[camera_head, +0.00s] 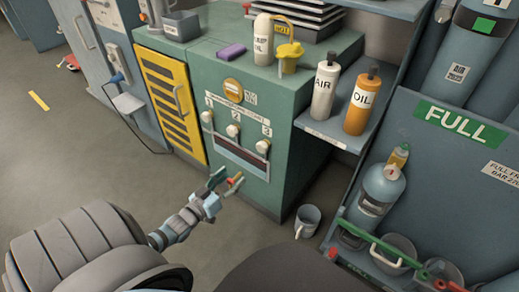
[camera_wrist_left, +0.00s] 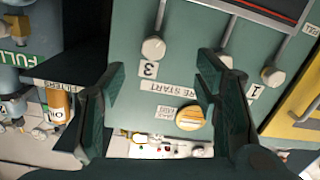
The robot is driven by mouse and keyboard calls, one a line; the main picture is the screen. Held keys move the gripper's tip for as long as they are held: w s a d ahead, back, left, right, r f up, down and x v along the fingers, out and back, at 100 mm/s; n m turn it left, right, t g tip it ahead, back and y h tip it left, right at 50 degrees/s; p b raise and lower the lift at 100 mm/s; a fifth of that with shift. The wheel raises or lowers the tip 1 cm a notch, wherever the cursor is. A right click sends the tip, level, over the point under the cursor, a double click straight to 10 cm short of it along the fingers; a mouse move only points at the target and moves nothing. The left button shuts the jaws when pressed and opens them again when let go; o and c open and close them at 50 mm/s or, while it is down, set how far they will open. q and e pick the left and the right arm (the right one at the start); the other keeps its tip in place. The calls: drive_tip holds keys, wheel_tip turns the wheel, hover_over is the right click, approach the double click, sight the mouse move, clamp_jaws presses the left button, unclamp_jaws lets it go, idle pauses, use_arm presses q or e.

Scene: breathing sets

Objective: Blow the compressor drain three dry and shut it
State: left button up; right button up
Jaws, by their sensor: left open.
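The green compressor (camera_head: 290,110) has three pale drain knobs under a label strip on its front. Drain knob three (camera_head: 263,146) is the rightmost in the head view; it also shows in the left wrist view (camera_wrist_left: 153,47) beside its number 3. Knob two (camera_head: 232,130) and knob one (camera_head: 206,117) are to its left. A dark, white-edged panel (camera_head: 240,158) lies below them. My left gripper (camera_head: 226,180) is open and empty in front of the compressor, below the knobs. In the left wrist view knob three appears between and beyond the spread fingers (camera_wrist_left: 160,78). My right gripper is not seen.
An AIR bottle (camera_head: 323,92) and an OIL bottle (camera_head: 361,102) stand on a shelf to the right. A grey mug (camera_head: 307,221) is on the floor by the compressor's corner. A FULL rack (camera_head: 450,150) with a cylinder (camera_head: 381,190) stands at right. The floor at left is mostly clear.

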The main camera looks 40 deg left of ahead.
use_arm(q)
drive_tip(key=w+r+t, duration=0.1)
drive_tip(key=w+r, duration=0.1)
drive_tip(key=b, duration=0.3)
approach(260, 148)
drive_tip(key=w, duration=0.2)
drive_tip(key=w+b, duration=0.3)
drive_tip(key=w, duration=0.4)
drive_tip(key=shift+a, duration=0.15)
drive_tip(key=shift+w+r, duration=0.15)
drive_tip(key=shift+w, duration=0.15)
drive_tip(key=c, duration=1.1)
drive_tip(key=shift+c, duration=0.2)
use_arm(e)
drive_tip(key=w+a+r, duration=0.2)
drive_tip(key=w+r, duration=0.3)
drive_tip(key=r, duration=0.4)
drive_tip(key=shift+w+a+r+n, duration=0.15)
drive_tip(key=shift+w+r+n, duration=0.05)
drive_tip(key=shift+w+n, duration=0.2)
